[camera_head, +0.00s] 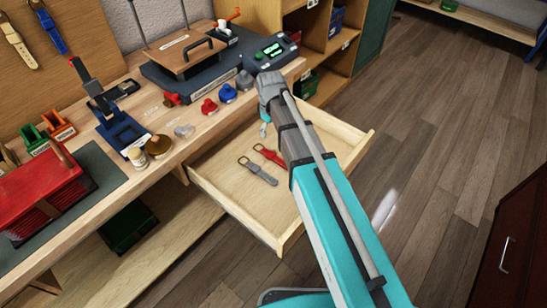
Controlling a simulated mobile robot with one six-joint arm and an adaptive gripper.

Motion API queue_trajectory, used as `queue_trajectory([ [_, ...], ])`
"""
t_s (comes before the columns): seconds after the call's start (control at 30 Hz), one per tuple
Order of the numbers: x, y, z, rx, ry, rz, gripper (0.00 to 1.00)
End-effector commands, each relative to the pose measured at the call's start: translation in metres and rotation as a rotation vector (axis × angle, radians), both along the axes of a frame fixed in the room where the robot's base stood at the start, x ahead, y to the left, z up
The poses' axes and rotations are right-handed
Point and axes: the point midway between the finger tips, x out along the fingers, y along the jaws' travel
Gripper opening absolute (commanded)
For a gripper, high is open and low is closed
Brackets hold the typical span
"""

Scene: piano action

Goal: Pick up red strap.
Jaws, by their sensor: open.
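The red strap (270,155) lies flat in the open wooden drawer (220,197), close to the left side of my arm. My arm reaches over the drawer from the lower right. A small part of what looks like my gripper (263,130) shows left of the arm, above the back of the drawer and beyond the red strap. The rest is hidden behind the arm. No strap is seen in its grasp.
The workbench (152,175) above the drawer carries red, blue and grey knob-like pieces, a dark device with a green display (272,51), a blue stand (122,132) and a red box (42,195). Straps hang on the board at upper left. The wooden floor (430,130) at right is clear.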

Motion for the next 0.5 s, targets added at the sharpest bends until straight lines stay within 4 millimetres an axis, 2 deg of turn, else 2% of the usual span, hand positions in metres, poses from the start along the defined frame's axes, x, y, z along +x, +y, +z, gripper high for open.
queue_trajectory([
  [0.5,0.0,-0.001,-0.04,0.0,0.0,-0.001,0.9],
])
